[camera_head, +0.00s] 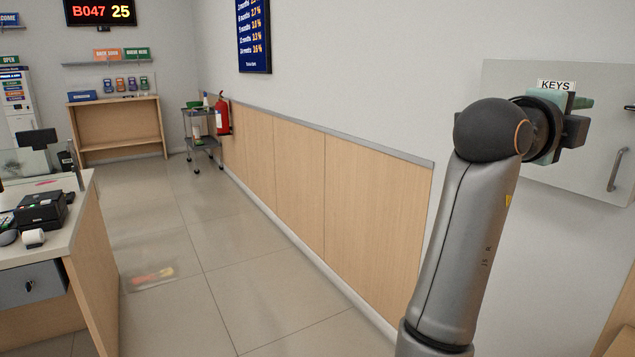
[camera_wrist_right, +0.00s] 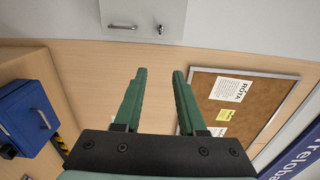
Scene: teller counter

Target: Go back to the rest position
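My right arm is raised at the right of the head view. Its gripper (camera_head: 578,102) is in front of the grey key cabinet (camera_head: 545,178) with the "KEYS" label and partly covers it. In the right wrist view the two green fingers (camera_wrist_right: 159,72) stand apart with nothing between them. The cabinet (camera_wrist_right: 185,20) shows at the top of that view, with a handle and a lock, apart from the fingertips. My left gripper is not in view.
The teller counter (camera_head: 95,215) with devices stands at the left. A trolley (camera_head: 203,142) and a red fire extinguisher (camera_head: 222,115) are by the far wall. A cork board (camera_wrist_right: 270,90) and blue box (camera_wrist_right: 30,118) show in the wrist view.

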